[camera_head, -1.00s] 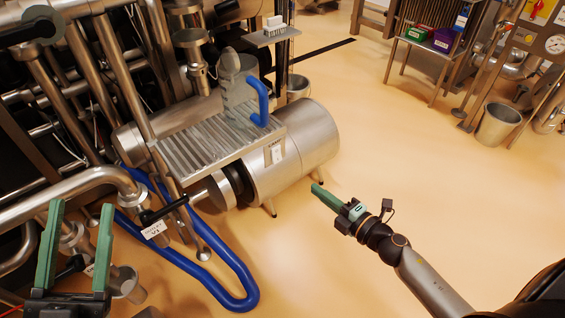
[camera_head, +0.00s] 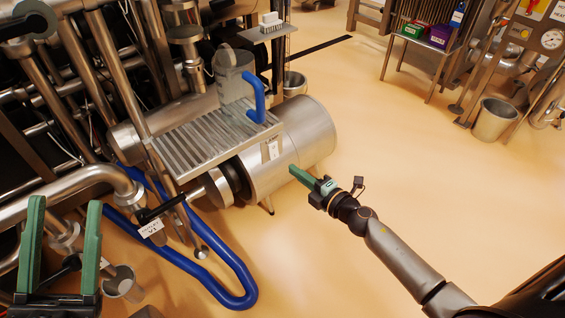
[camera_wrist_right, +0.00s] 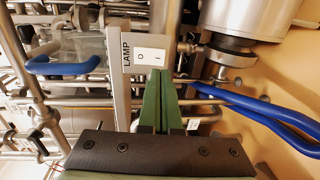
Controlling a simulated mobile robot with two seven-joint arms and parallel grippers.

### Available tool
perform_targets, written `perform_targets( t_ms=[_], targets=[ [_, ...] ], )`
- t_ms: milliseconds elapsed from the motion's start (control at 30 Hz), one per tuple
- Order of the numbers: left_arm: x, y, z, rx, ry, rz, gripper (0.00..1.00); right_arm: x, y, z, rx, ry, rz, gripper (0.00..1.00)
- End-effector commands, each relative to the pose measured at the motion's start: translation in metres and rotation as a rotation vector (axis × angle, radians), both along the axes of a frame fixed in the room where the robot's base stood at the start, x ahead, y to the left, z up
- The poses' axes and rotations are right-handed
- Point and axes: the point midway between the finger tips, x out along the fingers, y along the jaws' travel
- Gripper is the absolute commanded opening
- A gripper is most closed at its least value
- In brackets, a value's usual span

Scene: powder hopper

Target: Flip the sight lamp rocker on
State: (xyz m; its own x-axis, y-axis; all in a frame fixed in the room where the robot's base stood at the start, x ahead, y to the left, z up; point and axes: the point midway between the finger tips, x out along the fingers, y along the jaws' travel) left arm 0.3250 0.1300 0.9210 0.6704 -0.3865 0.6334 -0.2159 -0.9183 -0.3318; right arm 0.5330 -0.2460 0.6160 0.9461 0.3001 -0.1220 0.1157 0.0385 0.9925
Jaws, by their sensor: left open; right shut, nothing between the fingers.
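The lamp rocker (camera_wrist_right: 150,57) is a white switch with O and I marks, on a metal plate lettered LAMP (camera_wrist_right: 126,52) in the right wrist view. I cannot tell which side is pressed in. In the head view its small pale plate (camera_head: 272,150) stands in front of the steel cylinder. My right gripper (camera_head: 293,169) is shut and empty, its green fingertips just right of and below that plate. In the wrist view the right fingertips (camera_wrist_right: 160,73) lie just below the rocker's I side; contact cannot be told. My left gripper (camera_head: 64,202) is open and empty at lower left.
A ribbed metal tray (camera_head: 190,140) and a clear jug with a blue handle (camera_head: 256,100) stand beside the steel cylinder (camera_head: 305,130). A blue hose (camera_head: 235,275) loops on the floor. The floor at right is clear up to a bucket (camera_head: 495,119).

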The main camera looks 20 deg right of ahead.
Motion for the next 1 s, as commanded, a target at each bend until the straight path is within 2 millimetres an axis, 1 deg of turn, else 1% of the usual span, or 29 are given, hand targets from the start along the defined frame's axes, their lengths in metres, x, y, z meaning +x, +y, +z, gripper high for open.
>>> perform_targets(
  t_ms=[33,100,300,400,567,867,933,1000],
  targets=[
    [-0.009,-0.001,0.011,0.004,-0.057,-0.012,0.56,0.01,0.003,-0.002,0.002,-0.003,0.0,0.0],
    [-0.017,-0.002,0.02,0.006,-0.105,-0.021,0.56,0.021,0.007,-0.003,0.001,-0.003,0.0,0.0],
    [-0.02,-0.003,0.017,0.001,-0.12,-0.031,0.56,0.046,0.015,-0.007,0.002,0.0,0.0,0.0],
    [-0.019,-0.003,0.014,0.0,-0.114,-0.033,0.56,0.053,0.017,-0.008,0.002,0.0,0.0,0.0],
    [-0.019,-0.003,0.013,-0.003,-0.111,-0.034,0.56,0.058,0.019,-0.008,0.001,0.0,0.0,0.0],
    [-0.019,-0.003,0.013,-0.003,-0.109,-0.034,0.56,0.058,0.019,-0.008,0.002,0.001,0.0,0.0],
    [-0.019,-0.003,0.01,-0.004,-0.108,-0.035,0.56,0.058,0.019,-0.009,0.003,-0.003,0.0,0.0],
    [-0.018,-0.003,0.003,-0.009,-0.106,-0.036,0.56,0.059,0.019,-0.012,0.006,-0.012,0.001,0.0]
  ],
)
